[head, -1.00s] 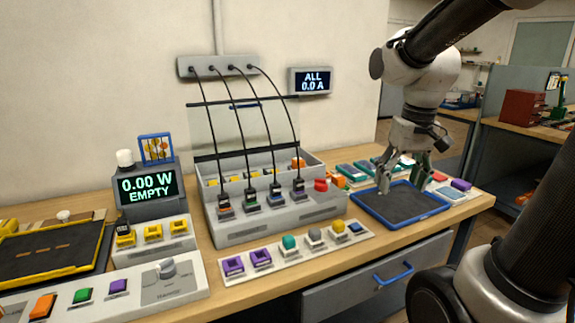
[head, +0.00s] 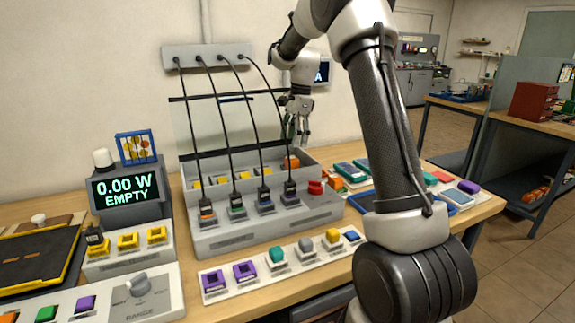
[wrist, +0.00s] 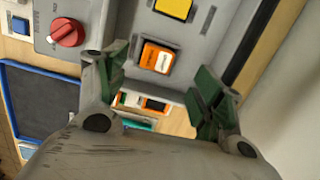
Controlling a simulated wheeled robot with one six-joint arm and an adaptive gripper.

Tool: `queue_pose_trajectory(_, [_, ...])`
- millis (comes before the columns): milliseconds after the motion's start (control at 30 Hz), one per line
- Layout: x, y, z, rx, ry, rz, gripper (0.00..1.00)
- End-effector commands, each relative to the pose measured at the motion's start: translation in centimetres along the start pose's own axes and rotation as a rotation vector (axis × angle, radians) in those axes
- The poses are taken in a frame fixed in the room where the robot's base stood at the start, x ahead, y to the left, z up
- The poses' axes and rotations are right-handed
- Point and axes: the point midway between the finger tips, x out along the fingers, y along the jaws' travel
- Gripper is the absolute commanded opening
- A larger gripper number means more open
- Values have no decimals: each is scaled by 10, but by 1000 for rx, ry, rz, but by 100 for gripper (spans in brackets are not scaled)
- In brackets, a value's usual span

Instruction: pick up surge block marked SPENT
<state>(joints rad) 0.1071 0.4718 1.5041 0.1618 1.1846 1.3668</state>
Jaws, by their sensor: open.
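An orange block (wrist: 157,58) with a white label sits in a square bay of the grey housing in the wrist view; the label is too small to read. In the head view an orange block (head: 291,162) shows at the back right of the grey cable console (head: 265,226). My gripper (head: 298,138) hangs pointing down just above it. Another orange and white piece (wrist: 154,104) shows lower, between the fingers. I cannot read SPENT on anything.
A red knob (head: 315,187) stands at the console's right end. Black cables (head: 222,130) hang to plugs left of my gripper. A yellow block (wrist: 174,8) sits in the neighbouring bay. A blue-rimmed tray (wrist: 35,105) lies beside the console. The wall rises close behind.

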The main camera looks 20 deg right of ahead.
Motion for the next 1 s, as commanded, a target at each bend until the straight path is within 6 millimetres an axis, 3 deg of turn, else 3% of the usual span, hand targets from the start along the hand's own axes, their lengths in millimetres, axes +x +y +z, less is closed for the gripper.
queue_pose_trajectory(167, [11, 1, 0, 42, 0, 4, 68])
queue_pose_trajectory(600, [72, 2, -5, 40, 0, 2, 68])
queue_pose_trajectory(900, [78, 2, -5, 38, 0, 0, 68])
queue_pose_trajectory(1000, [78, 2, -5, 38, 0, 0, 50])
